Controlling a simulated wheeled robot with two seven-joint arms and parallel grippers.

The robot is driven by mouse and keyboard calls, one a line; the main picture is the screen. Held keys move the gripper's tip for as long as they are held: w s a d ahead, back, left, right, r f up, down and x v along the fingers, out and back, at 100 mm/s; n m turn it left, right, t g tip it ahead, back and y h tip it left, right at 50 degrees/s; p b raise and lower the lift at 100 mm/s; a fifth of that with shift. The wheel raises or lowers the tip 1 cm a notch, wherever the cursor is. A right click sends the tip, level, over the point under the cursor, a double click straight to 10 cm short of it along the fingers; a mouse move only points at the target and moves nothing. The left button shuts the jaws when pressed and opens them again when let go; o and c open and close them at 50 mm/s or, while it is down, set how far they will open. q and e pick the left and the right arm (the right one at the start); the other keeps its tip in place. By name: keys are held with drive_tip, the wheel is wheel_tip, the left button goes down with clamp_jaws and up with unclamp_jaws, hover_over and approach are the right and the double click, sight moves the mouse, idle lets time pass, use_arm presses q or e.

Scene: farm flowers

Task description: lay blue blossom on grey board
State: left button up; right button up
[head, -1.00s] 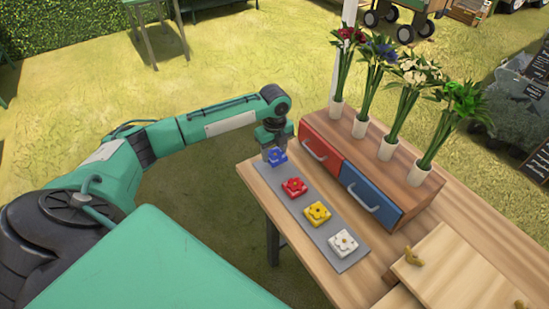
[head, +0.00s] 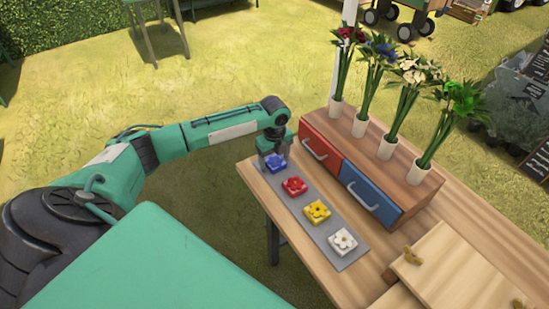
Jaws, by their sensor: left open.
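The blue blossom (head: 274,164) rests at the far end of the grey board (head: 329,240) on the wooden table. My left gripper (head: 273,157) is right above the blue blossom, with its fingers pointing down. The fingers are open around or just over it; the small view does not show whether they touch it. My right gripper is not in view.
A red blossom (head: 294,186), a yellow blossom (head: 317,211) and a white blossom (head: 342,241) lie in a row on the board. A chest with a red drawer (head: 320,151) and a blue drawer (head: 369,198) stands right beside it, with several flower vases on top.

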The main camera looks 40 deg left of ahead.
sight(274, 161)
use_arm(q)
wheel_tip(274, 161, up, 12)
drive_tip(key=b, duration=0.1)
drive_tip(key=shift+r, duration=0.2)
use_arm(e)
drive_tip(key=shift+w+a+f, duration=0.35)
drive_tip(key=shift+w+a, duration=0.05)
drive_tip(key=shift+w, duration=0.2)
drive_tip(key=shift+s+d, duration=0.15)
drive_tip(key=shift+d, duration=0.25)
use_arm(q)
drive_tip(key=shift+f, duration=0.15)
